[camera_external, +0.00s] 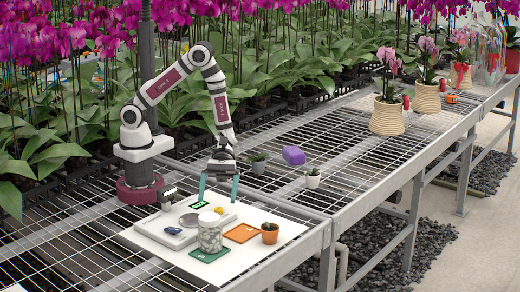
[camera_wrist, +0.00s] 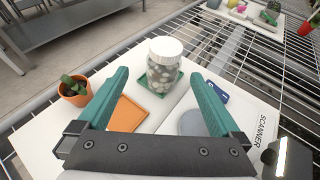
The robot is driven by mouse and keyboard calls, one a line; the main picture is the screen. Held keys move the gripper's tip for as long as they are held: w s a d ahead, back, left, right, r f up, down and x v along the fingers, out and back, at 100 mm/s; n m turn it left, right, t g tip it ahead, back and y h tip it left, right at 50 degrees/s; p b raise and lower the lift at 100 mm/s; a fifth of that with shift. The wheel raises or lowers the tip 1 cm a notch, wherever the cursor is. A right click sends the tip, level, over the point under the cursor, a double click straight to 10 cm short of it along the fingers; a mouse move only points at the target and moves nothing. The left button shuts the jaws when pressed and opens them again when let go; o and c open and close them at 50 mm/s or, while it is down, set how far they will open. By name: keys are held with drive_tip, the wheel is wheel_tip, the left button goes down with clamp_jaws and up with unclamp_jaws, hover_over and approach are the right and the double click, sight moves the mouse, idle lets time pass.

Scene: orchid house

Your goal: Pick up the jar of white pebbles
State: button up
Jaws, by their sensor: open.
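The jar of white pebbles (camera_external: 210,236) is clear with a white lid and stands upright on a green square mat (camera_external: 209,256) on the white board (camera_external: 165,241). In the wrist view the jar (camera_wrist: 163,72) is ahead of the teal fingers, in line with the gap between them. My gripper (camera_external: 219,192) is open and empty, above the board and behind the jar in the external view. Its fingers also show wide apart in the wrist view (camera_wrist: 160,78). Nothing touches the jar.
An orange mat (camera_external: 241,234) and a terracotta pot with a cactus (camera_external: 270,233) are right of the jar. A purple block (camera_external: 293,155) and small pots lie on the mesh bench beyond.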

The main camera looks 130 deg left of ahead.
approach(208, 227)
drive_tip(key=w+d+f, duration=0.3)
drive_tip(key=shift+d+f, duration=0.1)
drive_tip(key=x, duration=0.5)
drive_tip(key=shift+s+d+r, duration=0.15)
drive_tip(key=shift+d+r, duration=0.1)
drive_tip(key=shift+d, duration=0.15)
clamp_jaws()
